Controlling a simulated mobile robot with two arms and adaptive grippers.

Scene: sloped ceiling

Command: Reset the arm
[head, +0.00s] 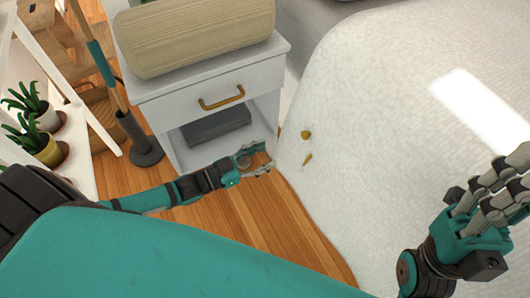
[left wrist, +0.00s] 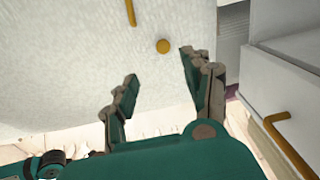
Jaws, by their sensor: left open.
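My left arm reaches across the lower middle of the head view. Its gripper (head: 260,161) is in front of the nightstand's open lower shelf, above the wooden floor. In the left wrist view, the two fingers of this gripper (left wrist: 158,68) stand apart with nothing between them. A small gold round piece (left wrist: 163,46) shows beyond the fingertips on a white surface. My right gripper (head: 490,195) is at the right edge of the head view, in front of the white bedding; its fingertips run near the picture edge and its opening is unclear.
A white nightstand (head: 182,97) with a gold drawer handle (head: 221,98) carries a beige ribbed cushion-like object (head: 195,35). A grey box (head: 215,125) lies on its lower shelf. White bedding (head: 400,110) fills the right. Potted plants (head: 45,150) stand at left.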

